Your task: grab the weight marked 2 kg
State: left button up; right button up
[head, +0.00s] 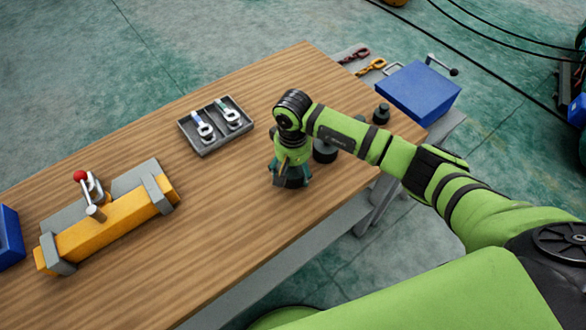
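Two dark weights stand on the wooden table (215,235): one (325,153) just right of my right gripper, partly hidden behind my arm, and a smaller one (381,114) farther right near the blue box. I cannot read any mark on them, so I cannot tell which is 2 kg. My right gripper (291,181) points down, close to the table top. Its fingers are too dark and small to show whether they are open or hold anything. My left gripper is not in view.
A yellow and grey device (115,222) with a red knob sits farther left. A blue box (420,92) and hooks (371,66) are at the right end. The table's front middle is clear.

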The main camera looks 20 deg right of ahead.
jog(key=c, duration=0.4)
jog(key=shift+w+r, duration=0.1)
jog(key=shift+r, duration=0.05)
